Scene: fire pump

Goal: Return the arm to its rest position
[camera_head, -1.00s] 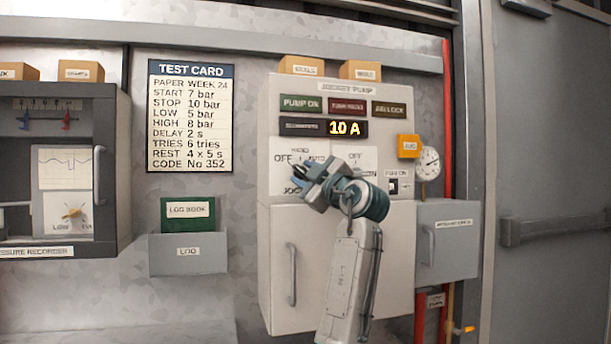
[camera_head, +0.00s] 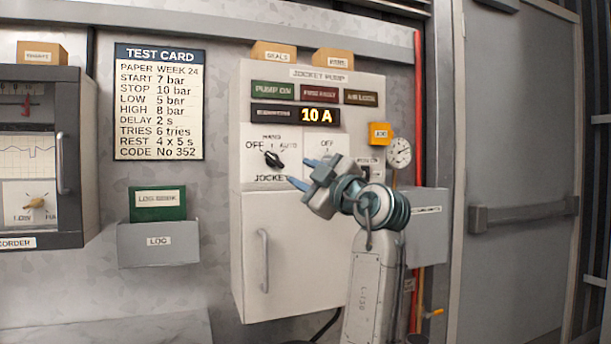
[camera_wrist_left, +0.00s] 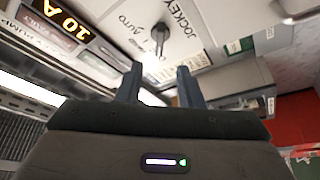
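My left gripper (camera_head: 304,173) is in front of the jockey pump panel (camera_head: 310,75), right of the black selector knob (camera_head: 274,159). Its two blue-grey fingers are apart with nothing between them. In the left wrist view the open fingers (camera_wrist_left: 158,88) point toward the panel, and the knob (camera_wrist_left: 159,38) shows beyond them, apart from them. The knob sits among the labels OFF, HAND and AUTO, and its exact setting is hard to read. My arm hides part of the second selector area to the right. My right gripper is not in view.
The display (camera_head: 317,116) reads 10 A. A cabinet door (camera_head: 290,255) with a handle is below the panel. A gauge (camera_head: 399,152), a yellow tag box (camera_head: 380,134) and a red pipe (camera_head: 419,100) are to the right. The log holder (camera_head: 158,244) and test card (camera_head: 159,102) are left.

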